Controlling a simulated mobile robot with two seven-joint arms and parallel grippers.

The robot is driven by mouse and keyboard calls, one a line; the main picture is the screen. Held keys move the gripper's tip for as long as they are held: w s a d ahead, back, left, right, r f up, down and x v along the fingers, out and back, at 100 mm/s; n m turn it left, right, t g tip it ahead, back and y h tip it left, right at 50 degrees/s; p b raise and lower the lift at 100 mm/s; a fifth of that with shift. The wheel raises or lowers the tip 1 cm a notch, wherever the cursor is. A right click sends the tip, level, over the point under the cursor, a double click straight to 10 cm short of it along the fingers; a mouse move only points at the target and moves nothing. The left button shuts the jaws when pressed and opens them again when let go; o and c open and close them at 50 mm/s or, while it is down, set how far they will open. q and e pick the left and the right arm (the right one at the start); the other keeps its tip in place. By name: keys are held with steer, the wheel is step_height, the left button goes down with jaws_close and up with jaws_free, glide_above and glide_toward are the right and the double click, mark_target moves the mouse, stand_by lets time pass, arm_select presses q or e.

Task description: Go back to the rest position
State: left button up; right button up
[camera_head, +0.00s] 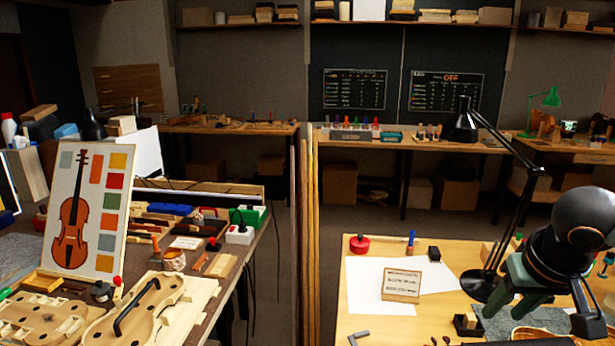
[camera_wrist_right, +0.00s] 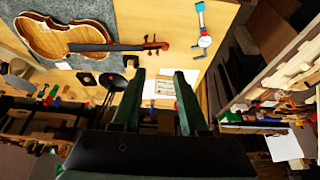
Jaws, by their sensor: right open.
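My right gripper (camera_head: 497,285) hangs above the right-hand workbench at the right of the head view, beside the black desk lamp. Its two green fingers stand apart in the right wrist view (camera_wrist_right: 159,77), with nothing between them. Past the fingertips, a small wooden block with a printed face (camera_wrist_right: 163,87) lies on the bench below. The same block (camera_head: 402,285) rests on white paper in the head view, left of the gripper and apart from it. My left gripper is in neither view.
A black desk lamp (camera_head: 490,200) rises close to my right gripper. A violin (camera_wrist_right: 75,40) lies on a grey mat (camera_wrist_right: 125,12). A red round pot (camera_head: 359,244) stands on the bench. The left bench (camera_head: 240,262) is crowded with violin parts and a colour board (camera_head: 88,208).

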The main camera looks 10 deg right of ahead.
step_height(320, 180, down, 35)
steer(key=s+a+n+t+y+b, duration=0.2)
steer(key=n+y+b, duration=0.2)
steer(key=b, duration=0.7)
arm_select(q)
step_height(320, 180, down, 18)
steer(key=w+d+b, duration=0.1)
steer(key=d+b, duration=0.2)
steer(key=b, duration=0.8)
arm_select(e)
steer(key=s+a+f+n+t, duration=0.1)
steer(key=s+a+f, duration=0.3)
steer(key=a+f, duration=0.65)
steer(key=s+a+f+n+t, duration=0.15)
steer(key=s+a+f, duration=0.35)
steer(key=a+f, duration=0.6)
arm_select(q)
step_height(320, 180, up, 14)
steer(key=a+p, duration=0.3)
steer(key=p, duration=1.4)
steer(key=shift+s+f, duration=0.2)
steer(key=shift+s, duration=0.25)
arm_select(e)
steer(key=d+r, duration=0.3)
steer(key=r, duration=0.9)
steer(key=shift+s+d+r+m, duration=0.2)
steer(key=shift+s+d+m, duration=0.15)
steer(key=shift+s, duration=0.1)
steer(key=shift+t, duration=0.25)
